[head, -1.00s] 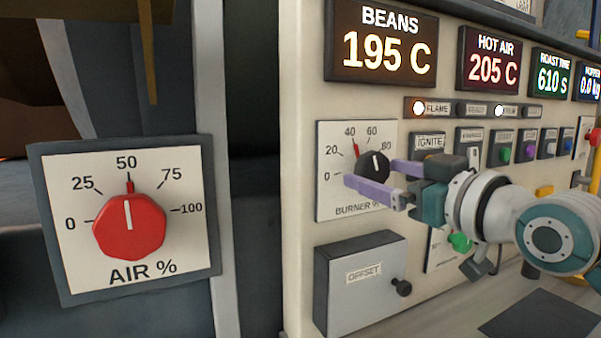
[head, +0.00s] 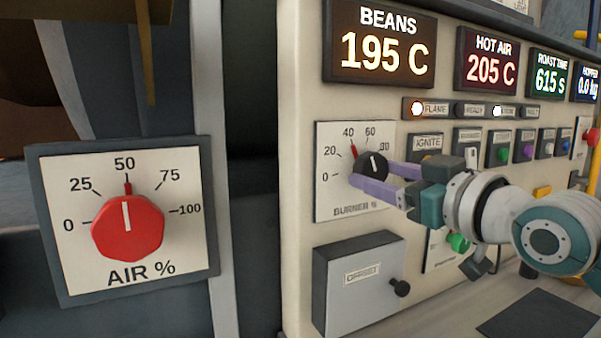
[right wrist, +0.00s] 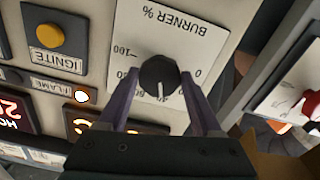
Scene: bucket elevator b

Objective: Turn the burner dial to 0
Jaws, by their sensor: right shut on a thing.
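The burner dial (head: 374,166) is a black knob with a white line on a white "BURNER %" plate (head: 335,205). Its line points up and slightly left, around the 40 to 60 part of the scale. A red mark (head: 353,152) stands near 40. My right gripper (head: 368,173) has its purple fingers on either side of the knob, shut on it. In the right wrist view the burner dial (right wrist: 159,75) appears upside down between the fingers of the right gripper (right wrist: 160,82). My left gripper is not in view.
A red air dial (head: 128,226) stands at 50 on the left.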

